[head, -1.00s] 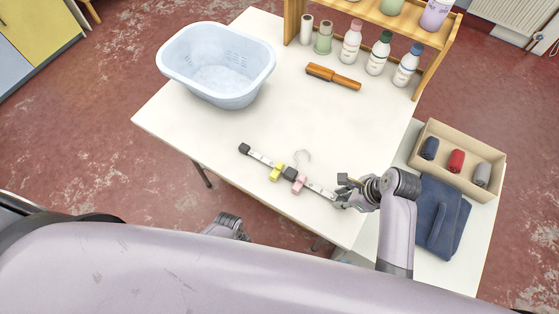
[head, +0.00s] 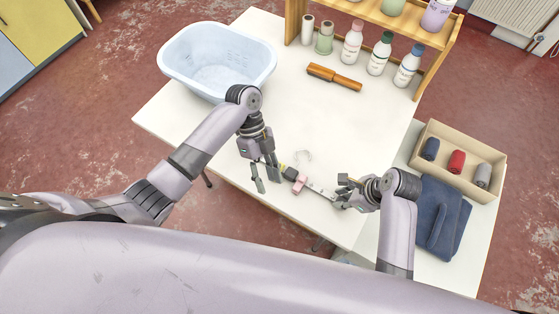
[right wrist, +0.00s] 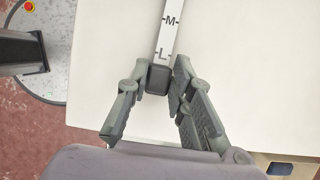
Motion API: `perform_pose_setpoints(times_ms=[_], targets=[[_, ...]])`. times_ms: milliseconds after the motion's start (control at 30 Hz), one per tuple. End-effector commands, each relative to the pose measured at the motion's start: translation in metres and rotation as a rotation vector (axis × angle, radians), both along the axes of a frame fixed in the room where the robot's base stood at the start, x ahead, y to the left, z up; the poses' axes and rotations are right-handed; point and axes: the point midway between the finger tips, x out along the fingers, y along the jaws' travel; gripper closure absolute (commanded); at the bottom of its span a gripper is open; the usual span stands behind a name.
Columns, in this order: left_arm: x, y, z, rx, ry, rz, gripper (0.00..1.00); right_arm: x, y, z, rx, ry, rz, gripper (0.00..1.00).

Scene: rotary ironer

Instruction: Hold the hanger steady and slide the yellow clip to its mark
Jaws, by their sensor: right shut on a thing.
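The hanger (head: 318,190) is a pale bar with dark blocks and a wire hook (head: 304,156), lying across the front of the white table. The right wrist view shows the marks M and L on its bar (right wrist: 168,35). My right gripper (right wrist: 160,80) is shut on the hanger's dark end cap (right wrist: 159,79). My left gripper (head: 266,185) is open, fingers down, over the hanger's left part. The yellow clip (head: 283,167) shows only as a sliver beside its right finger. A pink clip (head: 299,185) sits right of the middle block. The hanger's left end is hidden.
A blue basin (head: 215,60) stands at the back left, behind my left arm. A wooden-handled brush (head: 333,77) and several bottles by a wooden shelf (head: 290,22) are at the back. A box of rolled cloths (head: 459,188) and folded blue cloth (head: 440,215) lie right.

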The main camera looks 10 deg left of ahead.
Motion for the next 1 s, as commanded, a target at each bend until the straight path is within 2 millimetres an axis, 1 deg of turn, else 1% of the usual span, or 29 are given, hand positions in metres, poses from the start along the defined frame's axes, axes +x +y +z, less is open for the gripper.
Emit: perform_pose_setpoints(times_ms=[33,167,267,300,400,500,600,700,833,933,1000], targets=[[0.011,-0.001,0.008,-0.006,-0.066,-0.077,0.63,0.000,0.000,0.000,-0.001,0.000,0.000,1.00],[0.033,-0.007,0.028,-0.031,-0.230,-0.312,0.63,0.000,0.000,0.000,-0.001,0.000,0.000,1.00],[0.049,-0.012,0.045,-0.045,-0.368,-0.545,0.63,0.000,0.000,0.000,-0.001,0.000,0.000,1.00],[0.055,-0.013,0.052,-0.049,-0.421,-0.652,0.63,0.000,0.000,0.000,-0.001,0.000,0.000,1.00],[0.065,-0.017,0.068,-0.058,-0.530,-0.915,0.63,0.000,0.000,0.000,-0.001,0.000,0.000,1.00],[0.069,-0.018,0.078,-0.065,-0.596,-1.135,0.63,0.000,0.000,0.000,-0.001,0.000,0.000,1.00],[0.070,-0.018,0.083,-0.073,-0.631,-1.298,0.63,0.000,0.000,0.000,-0.001,0.000,0.000,1.00],[0.070,-0.017,0.086,-0.077,-0.647,-1.395,0.63,0.000,0.000,0.000,-0.001,0.000,0.000,1.00],[0.070,-0.017,0.082,-0.082,-0.651,-1.446,0.63,0.000,0.000,0.000,-0.001,0.000,0.000,1.00],[0.069,-0.017,0.070,-0.083,-0.651,-1.448,0.63,0.000,0.000,0.000,-0.001,0.000,0.000,1.00],[0.068,-0.017,0.058,-0.084,-0.648,-1.447,0.63,0.000,0.000,0.000,-0.001,0.000,0.000,1.00]])
